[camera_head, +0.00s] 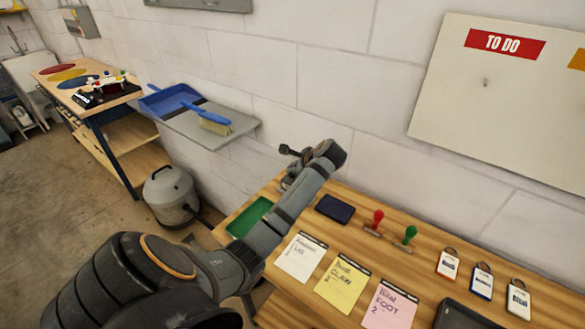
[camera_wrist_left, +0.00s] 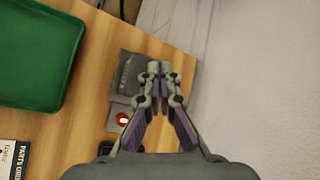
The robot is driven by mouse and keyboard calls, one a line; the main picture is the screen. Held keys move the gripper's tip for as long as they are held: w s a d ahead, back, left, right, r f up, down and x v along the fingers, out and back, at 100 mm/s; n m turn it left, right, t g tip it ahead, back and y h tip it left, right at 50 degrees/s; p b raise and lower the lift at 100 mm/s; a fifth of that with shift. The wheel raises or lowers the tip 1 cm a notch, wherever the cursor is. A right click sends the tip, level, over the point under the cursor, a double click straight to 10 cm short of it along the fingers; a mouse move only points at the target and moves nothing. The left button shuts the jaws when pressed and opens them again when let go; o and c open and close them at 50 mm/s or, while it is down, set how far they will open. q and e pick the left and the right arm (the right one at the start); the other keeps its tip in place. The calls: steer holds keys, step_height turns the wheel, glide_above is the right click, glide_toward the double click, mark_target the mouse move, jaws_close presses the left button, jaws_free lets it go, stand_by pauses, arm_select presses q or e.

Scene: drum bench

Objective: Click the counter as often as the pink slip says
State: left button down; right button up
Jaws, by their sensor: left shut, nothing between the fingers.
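The pink slip (camera_head: 389,306) lies on the wooden bench at the lower right in the head view; it reads "FOOT" with a 2 below. In the left wrist view a grey device with a red and white round spot (camera_wrist_left: 122,119) lies beside and partly behind my left gripper (camera_wrist_left: 159,68); it looks like the counter, but I cannot read it. My left gripper is shut and empty, its fingertips over the grey part; I cannot tell whether they touch. In the head view my own arm hides most of this area. My right gripper is not in view.
A yellow slip (camera_head: 342,285) and a white slip (camera_head: 301,258) lie left of the pink one. A green tray (camera_head: 249,217), a dark pad (camera_head: 335,209), red (camera_head: 376,219) and green (camera_head: 410,234) stamps and several key tags (camera_head: 481,281) share the bench. The wall stands close behind.

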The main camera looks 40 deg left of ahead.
arm_select(q)
steer(key=shift+f+p, duration=0.2)
steer(key=shift+p, duration=0.2)
steer(key=shift+f, duration=0.25)
steer(key=shift+f, duration=0.2)
steer(key=r+p, duration=0.1)
steer(key=p, duration=0.1)
steer(key=shift+r+p, duration=0.25)
steer(key=shift+p, duration=0.1)
steer(key=shift+f, duration=0.1)
stand_by(0.3)
step_height(320, 180, up, 6)
steer(key=p, duration=0.8)
